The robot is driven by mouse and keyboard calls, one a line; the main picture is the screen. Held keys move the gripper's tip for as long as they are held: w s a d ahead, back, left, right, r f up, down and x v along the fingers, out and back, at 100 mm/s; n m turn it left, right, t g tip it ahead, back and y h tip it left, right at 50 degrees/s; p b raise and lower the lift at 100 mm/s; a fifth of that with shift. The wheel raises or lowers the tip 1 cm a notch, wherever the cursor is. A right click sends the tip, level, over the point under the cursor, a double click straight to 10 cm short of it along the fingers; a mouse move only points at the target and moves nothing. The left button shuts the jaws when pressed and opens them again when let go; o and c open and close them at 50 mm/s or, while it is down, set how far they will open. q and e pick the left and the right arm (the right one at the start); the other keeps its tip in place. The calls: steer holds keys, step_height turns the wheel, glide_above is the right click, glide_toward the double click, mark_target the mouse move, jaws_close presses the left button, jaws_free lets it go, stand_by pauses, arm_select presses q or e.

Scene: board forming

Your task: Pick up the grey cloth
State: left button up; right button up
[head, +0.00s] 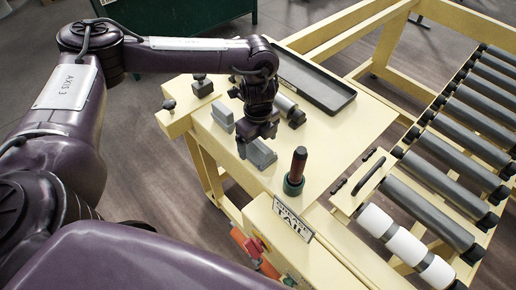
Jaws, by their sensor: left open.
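My left gripper (257,138) points down over the cream work table, with its fingers open. A small light-grey piece (262,157) lies right below and beside the fingertips; I cannot tell if they touch it. A second light-grey piece (222,115) lies to the left of the gripper. Both look block-like, and I cannot tell for sure which thing is the grey cloth. My right gripper is not in view.
A dark shallow tray (312,84) lies behind the gripper. A grey cylinder (287,106) lies beside it. A reddish-brown upright handle (298,164) stands in a green holder at the front. A roller conveyor (440,160) runs along the right.

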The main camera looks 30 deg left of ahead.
mark_target(258, 143)
arm_select(q)
steer(key=shift+f, duration=1.45)
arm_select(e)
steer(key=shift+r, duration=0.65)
arm_select(q)
steer(key=c, duration=1.1)
steer(key=shift+r, duration=0.15)
step_height(258, 143, up, 8)
steer(key=shift+r+b, duration=0.15)
steer(key=shift+b, duration=0.95)
step_height(258, 143, up, 12)
steer(key=p, duration=0.2)
steer(key=shift+f, duration=0.25)
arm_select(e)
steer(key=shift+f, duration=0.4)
